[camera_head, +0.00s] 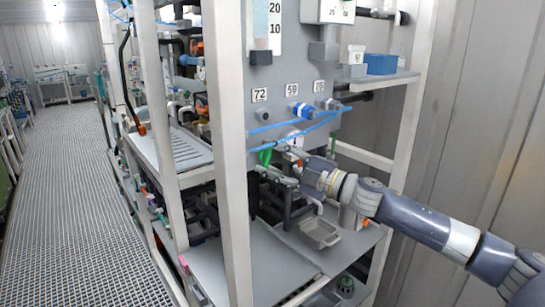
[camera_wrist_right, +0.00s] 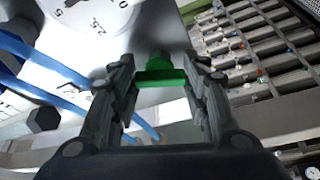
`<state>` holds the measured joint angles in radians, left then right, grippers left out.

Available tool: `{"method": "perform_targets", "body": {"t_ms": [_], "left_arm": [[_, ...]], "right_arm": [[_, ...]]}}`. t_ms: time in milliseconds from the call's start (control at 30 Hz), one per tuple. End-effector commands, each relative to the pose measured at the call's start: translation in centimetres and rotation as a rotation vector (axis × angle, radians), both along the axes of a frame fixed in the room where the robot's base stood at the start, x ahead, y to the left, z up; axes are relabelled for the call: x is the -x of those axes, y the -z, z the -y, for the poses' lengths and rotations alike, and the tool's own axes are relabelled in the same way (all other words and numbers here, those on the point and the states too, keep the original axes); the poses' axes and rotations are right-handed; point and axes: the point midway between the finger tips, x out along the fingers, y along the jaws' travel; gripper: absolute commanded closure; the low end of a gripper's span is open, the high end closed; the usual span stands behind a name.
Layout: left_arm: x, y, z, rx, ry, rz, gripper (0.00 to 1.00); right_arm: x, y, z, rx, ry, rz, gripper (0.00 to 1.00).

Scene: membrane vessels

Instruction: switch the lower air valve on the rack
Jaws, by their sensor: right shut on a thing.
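A green valve handle (camera_head: 265,156) sits low on the grey rack panel (camera_head: 285,75), below two blue tubes. My right arm reaches in from the right, and my right gripper (camera_head: 273,160) is at this handle. In the right wrist view the green handle (camera_wrist_right: 162,78) lies crosswise between the two dark fingers of the gripper (camera_wrist_right: 160,82). The gripper is shut on it. The fingers hide part of the handle in the head view. My left gripper is not in view.
White rack posts (camera_head: 232,150) stand left of the panel. Blue tubes (camera_head: 300,122) run just above the gripper. A grey tray (camera_head: 319,233) sits on the lower shelf, and a blue box (camera_head: 381,64) on the upper right shelf. The grated walkway (camera_head: 75,210) at left is clear.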

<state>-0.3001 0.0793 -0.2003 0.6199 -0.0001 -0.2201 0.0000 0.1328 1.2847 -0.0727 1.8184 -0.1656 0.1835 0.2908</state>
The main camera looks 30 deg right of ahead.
Motion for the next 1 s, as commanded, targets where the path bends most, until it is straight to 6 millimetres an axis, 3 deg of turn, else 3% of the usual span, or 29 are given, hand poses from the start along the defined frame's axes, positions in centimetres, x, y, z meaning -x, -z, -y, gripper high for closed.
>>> {"method": "perform_targets", "body": {"t_ms": [400,967,1000], "left_arm": [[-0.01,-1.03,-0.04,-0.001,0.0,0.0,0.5],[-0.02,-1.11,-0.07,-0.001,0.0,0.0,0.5],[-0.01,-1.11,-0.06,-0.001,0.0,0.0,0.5]], "right_arm": [[-0.01,-0.22,0.05,0.2,0.0,0.017,0.81],[-0.01,-0.08,0.04,0.231,0.0,0.019,0.81],[0.0,-0.08,0.03,0.231,0.0,0.019,0.53]]}}
